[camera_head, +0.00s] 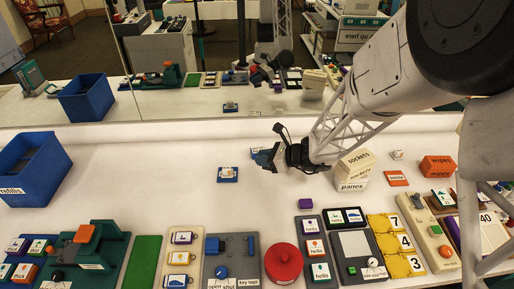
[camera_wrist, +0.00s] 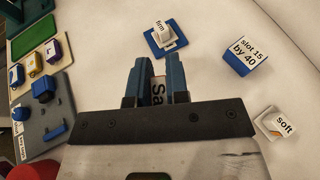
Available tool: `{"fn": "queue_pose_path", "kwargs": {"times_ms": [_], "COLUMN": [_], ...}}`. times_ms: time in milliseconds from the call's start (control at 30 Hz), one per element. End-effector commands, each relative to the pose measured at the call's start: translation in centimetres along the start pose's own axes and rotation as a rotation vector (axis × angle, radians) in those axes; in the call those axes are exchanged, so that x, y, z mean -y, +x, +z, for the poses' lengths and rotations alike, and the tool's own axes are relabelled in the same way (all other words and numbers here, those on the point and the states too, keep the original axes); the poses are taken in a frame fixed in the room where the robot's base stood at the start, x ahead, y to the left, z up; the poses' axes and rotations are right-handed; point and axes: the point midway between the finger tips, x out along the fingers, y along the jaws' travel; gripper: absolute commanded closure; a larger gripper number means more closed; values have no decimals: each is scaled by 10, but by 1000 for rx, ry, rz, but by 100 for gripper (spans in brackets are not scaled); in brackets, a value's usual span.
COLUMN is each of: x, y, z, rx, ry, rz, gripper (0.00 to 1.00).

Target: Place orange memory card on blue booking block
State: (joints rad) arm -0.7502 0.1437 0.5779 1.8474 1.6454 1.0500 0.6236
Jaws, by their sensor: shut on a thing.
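My gripper (camera_head: 268,158) is over the middle of the white table, its blue fingers pointing down and left. A blue block (camera_wrist: 241,65) labelled "slot 15 by 40" sits apart, to the right of the fingers. In the head view a blue block (camera_head: 254,151) shows partly behind my gripper; I cannot tell surely that it is the same one.
A blue pad with a white "firm" piece (camera_wrist: 163,36) lies above the fingers; a white "soft" piece (camera_wrist: 274,124) lies right. A blue bin (camera_head: 30,172) stands left. Boards, a red pot (camera_head: 283,264) and yellow number tiles (camera_head: 395,245) line the front. Label blocks (camera_head: 354,168) stand right.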

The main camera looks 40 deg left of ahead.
Motion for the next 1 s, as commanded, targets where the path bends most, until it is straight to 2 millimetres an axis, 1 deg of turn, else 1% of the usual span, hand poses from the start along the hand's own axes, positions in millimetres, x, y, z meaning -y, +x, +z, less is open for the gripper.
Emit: {"fn": "queue_pose_path", "kwargs": {"times_ms": [133, 267, 1000], "x": [6, 18, 107], "y": [4, 11, 64], "z": [0, 2, 13], "rx": [0, 0, 0], "ry": [0, 0, -1], "rz": [1, 1, 0], "gripper": [100, 100, 100]}}
